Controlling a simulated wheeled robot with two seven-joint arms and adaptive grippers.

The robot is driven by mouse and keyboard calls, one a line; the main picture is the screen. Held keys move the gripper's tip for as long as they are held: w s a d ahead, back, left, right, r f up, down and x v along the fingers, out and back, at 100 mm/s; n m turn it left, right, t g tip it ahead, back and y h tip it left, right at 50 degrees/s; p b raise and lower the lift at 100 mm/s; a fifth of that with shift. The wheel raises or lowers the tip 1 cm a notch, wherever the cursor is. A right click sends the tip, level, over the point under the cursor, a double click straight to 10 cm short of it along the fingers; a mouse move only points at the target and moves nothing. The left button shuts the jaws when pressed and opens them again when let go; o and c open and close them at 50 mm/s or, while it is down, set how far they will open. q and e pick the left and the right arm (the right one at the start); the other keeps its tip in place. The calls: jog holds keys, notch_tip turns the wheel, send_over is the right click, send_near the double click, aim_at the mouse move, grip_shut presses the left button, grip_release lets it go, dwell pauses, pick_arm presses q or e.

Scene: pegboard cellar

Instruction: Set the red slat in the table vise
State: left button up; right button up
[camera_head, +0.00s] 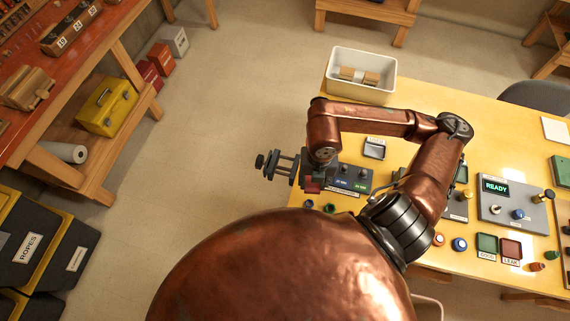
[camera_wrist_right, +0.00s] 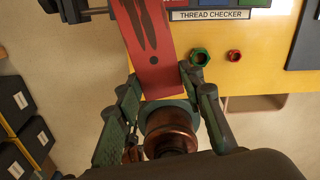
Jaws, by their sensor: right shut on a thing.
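The red slat (camera_wrist_right: 150,45) stretches away from my right gripper (camera_wrist_right: 162,88) in the right wrist view, with a dark mark on its face; its far end is cut off by the frame. The green fingers are shut on its near end. In the head view a small red part of the slat (camera_head: 312,186) shows below my right wrist, beside the vise. The grey table vise (camera_head: 279,165) is at the table's left edge, and part of it shows in the wrist view (camera_wrist_right: 72,8), left of the slat. I cannot tell whether the slat is between its jaws. My left gripper is out of view.
The thread checker panel (camera_head: 352,179) is close to the right of the vise, with a green nut (camera_wrist_right: 199,57) and a red nut (camera_wrist_right: 234,56) nearby. A white bin (camera_head: 361,91) stands at the far table edge. Open floor is left of the table.

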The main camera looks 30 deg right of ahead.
jog(key=shift+s+d+m, duration=0.15)
jog(key=shift+s+m, duration=0.2)
jog(key=shift+m, duration=0.55)
jog(key=shift+w, duration=0.2)
jog(key=w+a+f+p, duration=0.1)
jog(key=w+a+f, duration=0.4)
jog(key=w+f, duration=0.7)
jog(key=shift+w+f+m, duration=0.3)
jog(key=shift+w+f, duration=0.05)
jog(key=shift+f, duration=0.05)
jog(key=shift+f, duration=0.15)
jog(key=shift+f+b, duration=0.3)
jog(key=shift+f, duration=0.2)
jog(key=o, duration=1.2)
jog(key=shift+r, duration=0.1)
